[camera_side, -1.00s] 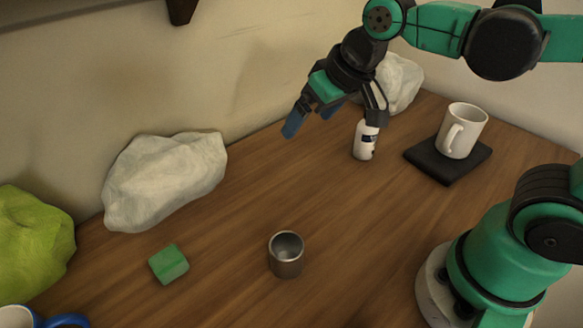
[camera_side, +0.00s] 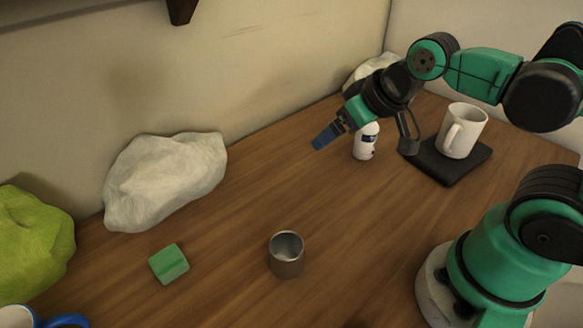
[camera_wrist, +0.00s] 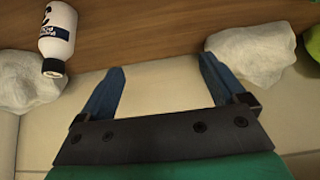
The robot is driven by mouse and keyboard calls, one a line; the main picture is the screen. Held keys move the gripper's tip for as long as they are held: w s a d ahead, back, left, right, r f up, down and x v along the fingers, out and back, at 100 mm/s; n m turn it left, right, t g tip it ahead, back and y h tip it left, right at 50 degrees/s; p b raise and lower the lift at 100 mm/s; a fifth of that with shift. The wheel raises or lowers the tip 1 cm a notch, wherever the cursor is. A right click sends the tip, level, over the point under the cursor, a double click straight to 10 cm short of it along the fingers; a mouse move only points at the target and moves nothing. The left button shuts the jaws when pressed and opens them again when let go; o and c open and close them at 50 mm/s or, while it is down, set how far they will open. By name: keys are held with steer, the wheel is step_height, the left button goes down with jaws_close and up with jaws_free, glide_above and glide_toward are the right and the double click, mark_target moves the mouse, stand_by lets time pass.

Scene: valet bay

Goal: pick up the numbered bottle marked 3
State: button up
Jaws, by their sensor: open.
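A white bottle (camera_side: 365,145) with a dark label stands upright on the wooden table; my gripper's wrist parts overlap its top edge in the side view. In the wrist view the bottle (camera_wrist: 57,32) is at the upper left, cap toward the bottom, with dark print partly cut off; I cannot read its number surely. My gripper (camera_side: 328,136) hangs to the left of the bottle in the side view, tilted, fingers pointing down-left. In the wrist view my gripper (camera_wrist: 162,75) has its two blue fingers wide apart with nothing between them; the bottle is outside them.
A white mug (camera_side: 462,130) stands on a black pad (camera_side: 440,168) right of the bottle. A metal cup (camera_side: 287,262) and green block (camera_side: 169,264) are at the front. A crumpled pale bag (camera_side: 165,180) lies by the wall, another (camera_side: 366,70) behind my gripper. The table centre is clear.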

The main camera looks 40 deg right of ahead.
steer(key=shift+o, duration=0.4)
steer(key=g, duration=0.7)
glide_above(367, 133)
steer(key=w+d, duration=0.1)
steer(key=d, duration=0.1)
steer(key=shift+a+f+n, duration=0.2)
steer(key=shift+f+n, duration=0.1)
steer(key=shift+f, duration=0.55)
steer(key=shift+d+f, duration=0.15)
steer(key=shift+d, duration=0.05)
steer(key=shift+f, duration=2.8)
